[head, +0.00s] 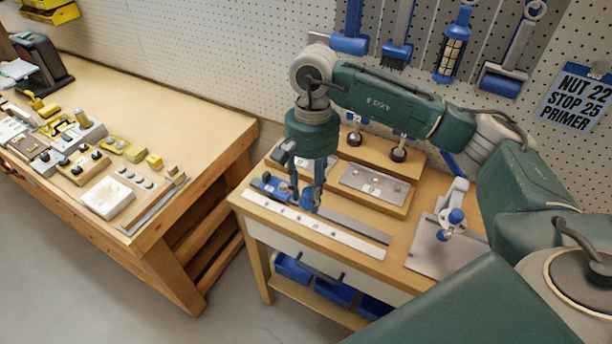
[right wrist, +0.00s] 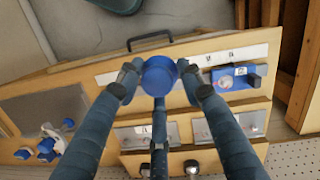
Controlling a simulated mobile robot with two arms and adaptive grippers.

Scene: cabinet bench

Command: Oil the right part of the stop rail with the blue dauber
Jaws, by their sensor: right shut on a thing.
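The blue dauber (right wrist: 158,76) shows in the right wrist view as a round blue piece between the fingertips of my right gripper (right wrist: 160,80), which is shut on it. The pale stop rail (head: 312,223) runs along the front edge of the small bench, with several small dark marks. In the right wrist view the rail (right wrist: 222,57) passes behind the dauber, which covers part of it. In the head view my right gripper (head: 305,208) points down beside the rail's middle; I cannot tell whether the dauber touches it. My left gripper is not in view.
A blue fixture (head: 270,188) sits behind the rail's left part, and a dark grey strip (head: 355,227) lies behind its right part. A raised wooden step (head: 375,203) with metal plates stands farther back. A white and blue device (head: 452,222) stands on a grey plate at right.

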